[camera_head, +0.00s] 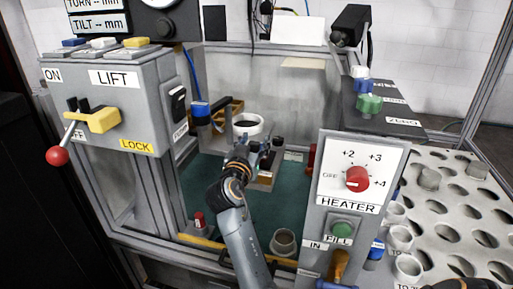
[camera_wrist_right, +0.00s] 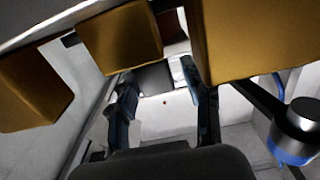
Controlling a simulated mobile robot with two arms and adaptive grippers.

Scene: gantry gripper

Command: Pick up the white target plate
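My right gripper (camera_head: 268,150) reaches into the enclosure over the green floor, seen from behind in the head view. In the right wrist view its two fingers (camera_wrist_right: 165,104) stand apart with nothing visibly clamped between them. A pale surface with a small red dot (camera_wrist_right: 164,100) shows beyond and between the fingers. It may be the white target plate, but I cannot tell for sure. In the head view my arm and gripper cover much of the spot in front of the gripper. My left gripper does not show in either view.
Brass-coloured blocks (camera_wrist_right: 235,40) crowd the top of the right wrist view, close to the fingers. The lift panel (camera_head: 110,110) is left and the heater panel (camera_head: 350,195) right. A grey cup (camera_head: 284,241) stands at the front.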

